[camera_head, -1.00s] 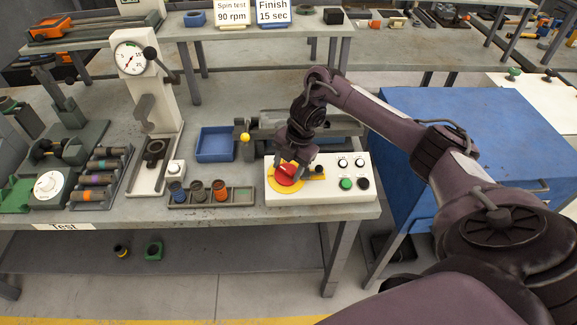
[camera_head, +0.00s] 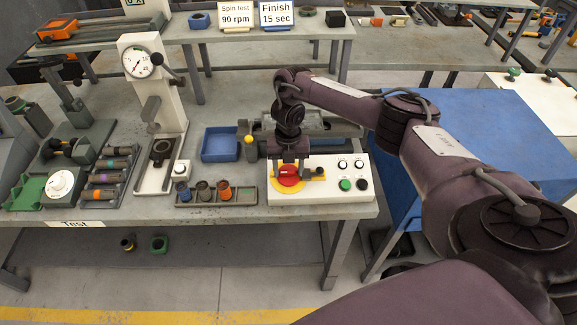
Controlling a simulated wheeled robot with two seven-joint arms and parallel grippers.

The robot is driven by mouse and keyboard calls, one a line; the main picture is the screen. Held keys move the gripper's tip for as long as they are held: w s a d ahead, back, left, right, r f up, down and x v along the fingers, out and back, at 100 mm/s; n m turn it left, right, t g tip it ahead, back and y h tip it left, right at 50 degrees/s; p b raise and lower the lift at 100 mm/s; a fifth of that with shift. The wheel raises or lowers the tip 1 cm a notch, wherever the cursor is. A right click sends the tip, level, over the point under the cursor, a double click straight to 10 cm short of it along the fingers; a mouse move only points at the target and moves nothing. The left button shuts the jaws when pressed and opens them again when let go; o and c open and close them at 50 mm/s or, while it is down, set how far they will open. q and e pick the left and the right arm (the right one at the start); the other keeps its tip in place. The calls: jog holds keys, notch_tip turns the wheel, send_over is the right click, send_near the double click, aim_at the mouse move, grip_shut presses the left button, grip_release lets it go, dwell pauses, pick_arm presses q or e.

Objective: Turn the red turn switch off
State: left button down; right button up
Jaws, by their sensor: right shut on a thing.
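The red turn switch (camera_head: 288,177) sits on a yellow round plate at the left side of the white control box (camera_head: 330,194). My right gripper (camera_head: 289,171) comes down on the switch from above and is shut on its handle. The fingers and wrist hide part of the switch. The handle's exact angle is hard to make out. My left gripper is not in view.
Black and green buttons (camera_head: 344,184) sit right of the switch. A tray with several coloured cups (camera_head: 216,198), a blue bin (camera_head: 220,146) and the arbor press (camera_head: 158,90) stand to the left. A blue cabinet (camera_head: 490,130) stands at right.

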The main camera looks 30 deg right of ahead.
dwell(0.5)
jog(key=o, duration=0.9)
jog(key=shift+a, duration=0.1)
jog(key=shift+o, duration=0.4)
jog(key=shift+f, duration=0.1)
